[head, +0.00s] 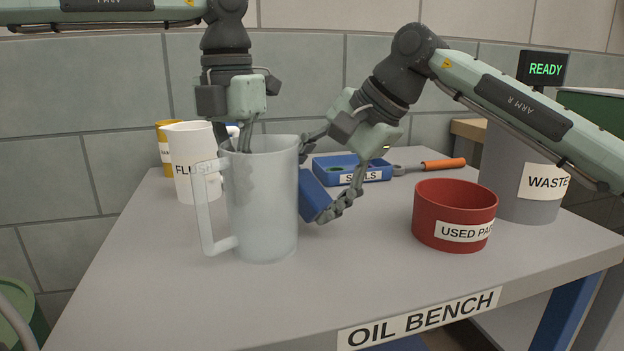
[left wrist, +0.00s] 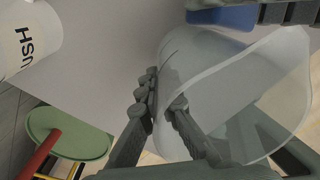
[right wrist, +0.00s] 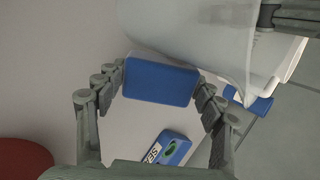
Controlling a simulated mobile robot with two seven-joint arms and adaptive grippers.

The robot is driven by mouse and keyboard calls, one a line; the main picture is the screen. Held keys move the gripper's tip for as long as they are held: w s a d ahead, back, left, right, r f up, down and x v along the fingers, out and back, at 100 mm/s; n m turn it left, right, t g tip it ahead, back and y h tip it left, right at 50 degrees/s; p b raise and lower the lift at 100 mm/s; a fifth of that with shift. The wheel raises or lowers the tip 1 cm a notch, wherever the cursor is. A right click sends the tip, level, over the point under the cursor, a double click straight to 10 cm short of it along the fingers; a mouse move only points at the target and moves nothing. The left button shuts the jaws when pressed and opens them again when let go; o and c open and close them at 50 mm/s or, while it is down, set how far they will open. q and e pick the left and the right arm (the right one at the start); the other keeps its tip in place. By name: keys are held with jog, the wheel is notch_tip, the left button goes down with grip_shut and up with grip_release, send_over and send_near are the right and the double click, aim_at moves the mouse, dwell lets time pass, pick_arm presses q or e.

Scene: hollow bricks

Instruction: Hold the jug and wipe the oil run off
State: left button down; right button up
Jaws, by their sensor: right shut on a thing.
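The translucent jug (head: 265,205) stands upright on the bench, its handle to the left. My left gripper (head: 243,145) points down at the jug's rim. In the left wrist view its fingers (left wrist: 163,95) lie on either side of the jug's wall; I cannot tell whether they press on it. My right gripper (head: 325,178) is shut on a blue pad (head: 314,196), close to the jug's right side. In the right wrist view the pad (right wrist: 160,82) sits between the fingers, beside the jug (right wrist: 215,35); contact is unclear. I see no clear oil run on the jug.
A white FLUSH jug (head: 190,170) and a yellow container (head: 165,150) stand behind left. A blue SEALS tray (head: 340,165), an orange-handled tool (head: 443,163), a red USED PADS bin (head: 452,205) and a grey WASTE bin (head: 515,150) are to the right. The bench front (head: 200,310) is clear.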

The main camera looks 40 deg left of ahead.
jog(key=shift+r, duration=3.2)
dwell(4.9)
